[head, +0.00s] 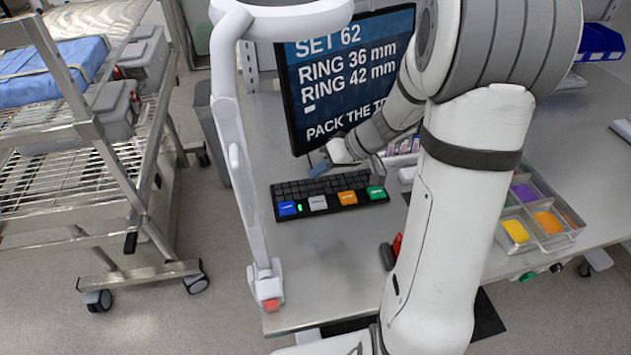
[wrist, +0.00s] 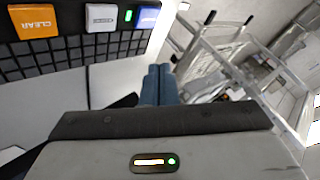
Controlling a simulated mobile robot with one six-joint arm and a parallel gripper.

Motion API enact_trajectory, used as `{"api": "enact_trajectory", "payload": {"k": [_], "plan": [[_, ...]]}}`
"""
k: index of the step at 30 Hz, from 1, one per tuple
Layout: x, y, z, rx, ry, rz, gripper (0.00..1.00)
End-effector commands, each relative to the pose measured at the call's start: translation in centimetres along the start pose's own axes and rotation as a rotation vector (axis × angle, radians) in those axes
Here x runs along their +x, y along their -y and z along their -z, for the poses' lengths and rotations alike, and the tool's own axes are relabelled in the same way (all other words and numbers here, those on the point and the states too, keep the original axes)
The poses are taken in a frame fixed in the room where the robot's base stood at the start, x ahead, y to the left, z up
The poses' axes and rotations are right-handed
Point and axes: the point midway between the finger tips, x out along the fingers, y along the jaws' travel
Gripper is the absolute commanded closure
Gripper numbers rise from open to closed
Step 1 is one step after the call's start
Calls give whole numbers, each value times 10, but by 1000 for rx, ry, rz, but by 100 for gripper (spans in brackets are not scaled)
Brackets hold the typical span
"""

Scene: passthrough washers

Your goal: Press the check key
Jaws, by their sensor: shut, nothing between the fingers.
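A black keyboard (head: 330,188) lies on the bench below the monitor. Its front row has a blue key (head: 288,209), a white key (head: 318,203), an orange key (head: 347,198) and a green key (head: 376,194). In the wrist view the orange key (wrist: 34,21) reads CLEAR, beside the white key (wrist: 101,19) and the partly cut-off blue key (wrist: 147,17). I cannot read which key is marked check. My gripper (head: 319,169) is shut and empty, with blue fingertips over the keyboard's back edge. The fingertips (wrist: 159,70) also show shut in the wrist view, apart from the coloured keys.
The monitor (head: 340,75) stands behind the keyboard, partly hidden by my arm. A white upright post (head: 240,150) stands at the bench's left edge. A divided tray (head: 540,215) with coloured contents is at right. The bench in front of the keyboard is mostly clear.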

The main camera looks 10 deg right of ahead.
Motion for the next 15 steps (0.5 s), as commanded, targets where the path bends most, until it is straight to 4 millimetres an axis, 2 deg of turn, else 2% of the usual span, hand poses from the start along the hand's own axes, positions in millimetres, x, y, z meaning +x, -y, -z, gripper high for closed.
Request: {"api": "enact_trajectory", "payload": {"k": [1,5,15], "plan": [[2,-9,3,-1,-19,7,100],[6,-19,7,-17,-49,14,100],[7,-20,7,-22,-54,14,100]]}}
